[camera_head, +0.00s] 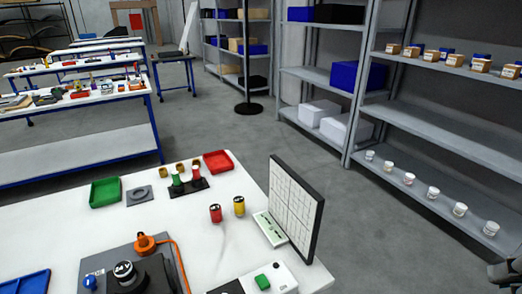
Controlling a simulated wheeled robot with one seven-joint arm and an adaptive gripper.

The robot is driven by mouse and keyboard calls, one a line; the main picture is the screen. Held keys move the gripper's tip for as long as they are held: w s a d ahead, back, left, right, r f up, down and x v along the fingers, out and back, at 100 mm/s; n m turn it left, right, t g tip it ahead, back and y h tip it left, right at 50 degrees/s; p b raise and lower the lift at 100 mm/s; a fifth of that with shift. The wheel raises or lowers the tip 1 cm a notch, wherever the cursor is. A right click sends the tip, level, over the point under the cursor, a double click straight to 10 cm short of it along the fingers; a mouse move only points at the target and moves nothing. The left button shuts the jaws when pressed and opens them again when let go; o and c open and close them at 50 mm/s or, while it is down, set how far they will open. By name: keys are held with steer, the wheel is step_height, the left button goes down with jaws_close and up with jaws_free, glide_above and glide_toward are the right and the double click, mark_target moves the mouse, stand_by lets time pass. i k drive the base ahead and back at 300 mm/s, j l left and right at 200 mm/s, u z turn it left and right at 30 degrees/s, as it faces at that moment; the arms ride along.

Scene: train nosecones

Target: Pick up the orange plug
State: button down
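The orange plug (145,243) sits on the far edge of a dark grey panel (98,262) at the front left of the white table (225,190). An orange cable (179,262) runs from it to the right and down over the panel. A dark grey part at the lower right edge, off the table's right side, looks like part of my gripper (508,272). Only a small piece of it shows, and its fingers cannot be made out. It is far from the plug and not touching it.
A red cylinder (215,213), a yellow cylinder (239,206) and an upright white board (293,210) stand to the right. Green (104,192) and red (218,161) trays lie behind.

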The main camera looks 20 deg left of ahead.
mark_target(142, 240)
steer(key=u, duration=1.7)
steer(key=i+j+z, duration=0.15)
steer(key=i+j, duration=0.2)
steer(key=i, duration=0.15)
